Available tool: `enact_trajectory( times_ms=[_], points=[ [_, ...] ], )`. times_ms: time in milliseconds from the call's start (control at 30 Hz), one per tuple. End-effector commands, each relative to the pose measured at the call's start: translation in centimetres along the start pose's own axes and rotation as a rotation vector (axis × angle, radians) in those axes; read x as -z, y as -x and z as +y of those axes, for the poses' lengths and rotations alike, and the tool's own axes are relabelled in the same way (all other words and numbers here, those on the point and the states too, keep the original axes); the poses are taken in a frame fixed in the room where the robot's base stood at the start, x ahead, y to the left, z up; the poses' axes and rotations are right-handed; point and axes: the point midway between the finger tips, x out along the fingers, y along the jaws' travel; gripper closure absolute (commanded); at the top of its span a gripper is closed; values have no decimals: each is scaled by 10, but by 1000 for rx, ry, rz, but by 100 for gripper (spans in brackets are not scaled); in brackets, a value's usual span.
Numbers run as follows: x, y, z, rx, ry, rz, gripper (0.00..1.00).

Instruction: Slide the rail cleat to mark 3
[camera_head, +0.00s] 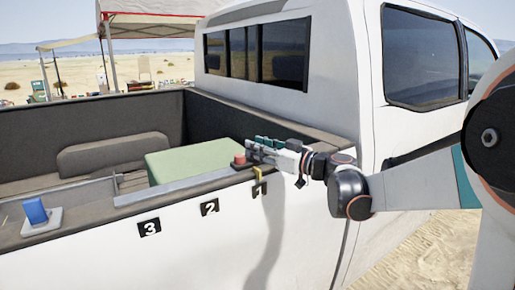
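A grey metal rail (165,188) runs along the top of the white truck bed's side wall. A small red knob-like piece (239,160), apparently the rail cleat, sits at the rail's right end, near mark 1 (259,189). Mark 2 (209,207) and mark 3 (149,227) are black plates with white numerals farther left on the side wall. My gripper (252,150) reaches in from the right, its tips close to the red piece. I cannot tell whether they touch it or how far apart the fingers are. A yellow piece (260,173) shows just under the gripper.
A green box (187,160) stands in the bed just behind the rail. A blue block on a pale base (41,222) sits on the wall top at the far left. The truck cab (325,95) rises behind my gripper. Space above the rail toward mark 3 looks clear.

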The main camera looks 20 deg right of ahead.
Motion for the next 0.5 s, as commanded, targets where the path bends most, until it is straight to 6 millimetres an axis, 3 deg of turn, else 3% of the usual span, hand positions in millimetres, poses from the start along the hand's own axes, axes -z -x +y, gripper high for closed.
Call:
enact_trajectory(
  times_ms=[300, 433, 500],
  points=[
    [0, -2, 0, -1, 0, 0, 72],
    [0, -2, 0, 0, 0, 0, 100],
    [0, -2, 0, 0, 0, 0, 100]
  ],
)
